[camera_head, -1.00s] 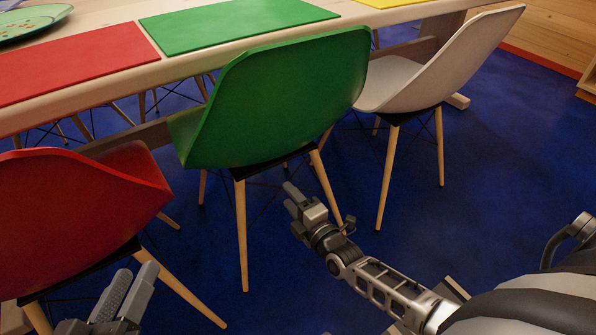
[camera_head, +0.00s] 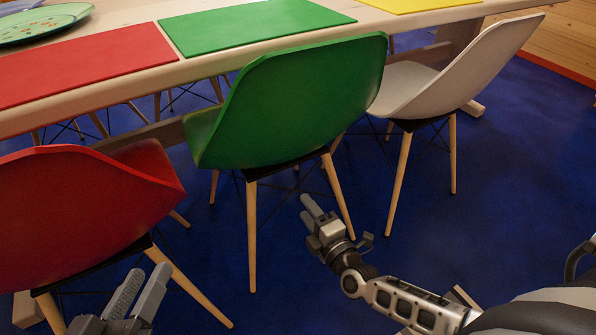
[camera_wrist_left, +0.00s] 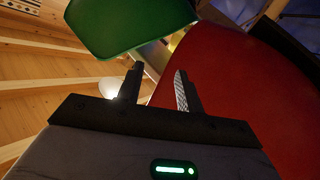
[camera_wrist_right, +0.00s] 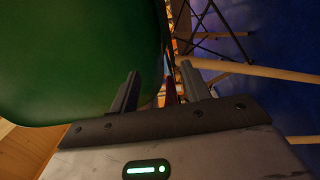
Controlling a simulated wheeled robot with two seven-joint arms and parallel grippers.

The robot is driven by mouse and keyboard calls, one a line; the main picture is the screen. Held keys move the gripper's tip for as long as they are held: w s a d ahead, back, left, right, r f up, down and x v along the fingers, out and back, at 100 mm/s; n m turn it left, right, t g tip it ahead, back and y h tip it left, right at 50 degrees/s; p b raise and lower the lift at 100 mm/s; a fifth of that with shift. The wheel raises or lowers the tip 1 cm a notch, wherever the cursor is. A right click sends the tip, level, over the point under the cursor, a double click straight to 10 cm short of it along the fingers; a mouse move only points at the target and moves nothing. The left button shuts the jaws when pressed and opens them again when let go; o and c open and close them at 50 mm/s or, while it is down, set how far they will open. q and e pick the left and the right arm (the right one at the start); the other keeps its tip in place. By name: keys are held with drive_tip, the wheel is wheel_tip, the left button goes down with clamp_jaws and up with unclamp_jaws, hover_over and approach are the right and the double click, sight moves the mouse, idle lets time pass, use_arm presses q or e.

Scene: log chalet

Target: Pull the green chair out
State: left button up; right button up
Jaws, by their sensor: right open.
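The green chair (camera_head: 290,105) stands at the long table in the middle of the head view, its back towards me and its seat partly under the table edge. It fills the upper left of the right wrist view (camera_wrist_right: 80,60) and shows at the top of the left wrist view (camera_wrist_left: 125,22). My right gripper (camera_head: 312,212) is open and empty, low in front of the chair near its right front-facing leg, apart from the shell. My left gripper (camera_head: 140,292) is open and empty at the bottom left, beside the red chair (camera_head: 85,205).
The wooden table (camera_head: 110,105) carries red, green and yellow mats and a green plate (camera_head: 40,22). A white chair (camera_head: 460,70) stands to the right of the green one. The blue floor (camera_head: 510,190) is clear at the right.

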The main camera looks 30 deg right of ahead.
drive_tip(key=w+b, duration=0.2)
drive_tip(key=w, duration=0.3)
drive_tip(key=w+b, duration=0.2)
drive_tip(key=w, duration=0.3)
drive_tip(key=w+b, duration=0.2)
drive_tip(key=w, duration=0.3)
drive_tip(key=shift+a, duration=0.3)
use_arm(q)
wheel_tip(320, 180, up, 10)
drive_tip(key=w+m+t+h, duration=0.2)
drive_tip(key=m+t+h, duration=0.3)
drive_tip(key=m, duration=0.2)
drive_tip(key=shift+a, duration=0.35)
use_arm(e)
drive_tip(key=shift+w+r, duration=0.15)
drive_tip(key=shift+w, duration=0.3)
clamp_jaws()
use_arm(q)
drive_tip(key=shift+f, duration=0.1)
use_arm(e)
drive_tip(key=shift+s, duration=0.1)
